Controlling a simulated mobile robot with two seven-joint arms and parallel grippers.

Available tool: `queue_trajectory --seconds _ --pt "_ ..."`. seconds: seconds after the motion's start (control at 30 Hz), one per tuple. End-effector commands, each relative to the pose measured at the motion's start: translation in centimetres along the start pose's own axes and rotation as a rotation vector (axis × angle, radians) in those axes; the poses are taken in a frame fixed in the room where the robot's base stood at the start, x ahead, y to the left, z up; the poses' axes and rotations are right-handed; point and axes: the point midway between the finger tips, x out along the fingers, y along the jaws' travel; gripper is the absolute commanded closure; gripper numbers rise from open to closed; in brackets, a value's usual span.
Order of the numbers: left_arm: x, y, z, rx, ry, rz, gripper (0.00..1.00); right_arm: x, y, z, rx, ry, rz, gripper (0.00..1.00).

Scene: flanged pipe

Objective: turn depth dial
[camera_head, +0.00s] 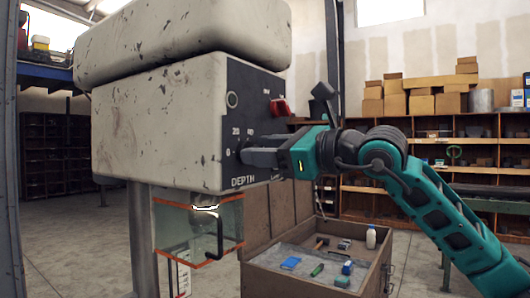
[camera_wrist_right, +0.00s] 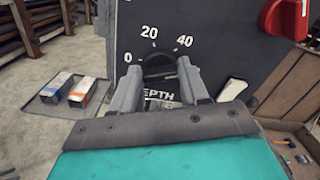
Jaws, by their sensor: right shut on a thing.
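The depth dial (camera_wrist_right: 158,66) is a dark round knob on the grey control panel (camera_wrist_right: 215,45), with white marks 0, 20 and 40 around it and the word DEPTH below. In the head view the panel (camera_head: 243,92) is on the machine's right face, and the gripper mostly hides the dial. My right gripper (camera_head: 247,156) reaches in from the right and is shut on the dial. In the right wrist view the fingers of this gripper (camera_wrist_right: 158,75) sit on either side of the knob. The dial's exact pointer position cannot be read. My left gripper is not in view.
A red switch (camera_head: 279,107) sticks out of the panel above the dial, also in the wrist view (camera_wrist_right: 287,18). A clear guard (camera_head: 228,225) with orange edges hangs below the machine head (camera_head: 155,125). An open wooden box (camera_head: 258,282) with small items stands below my right arm.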

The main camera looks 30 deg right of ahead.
Motion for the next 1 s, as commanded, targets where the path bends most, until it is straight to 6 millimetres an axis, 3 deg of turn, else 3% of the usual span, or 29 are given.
queue_trajectory --seconds 0.5,1.0 --pt "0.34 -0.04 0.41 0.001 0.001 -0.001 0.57 0.00 0.23 -0.08 -0.447 0.000 0.000 0.86" --pt "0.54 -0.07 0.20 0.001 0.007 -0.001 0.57 -0.01 0.29 -0.10 -0.633 0.000 0.000 0.86"
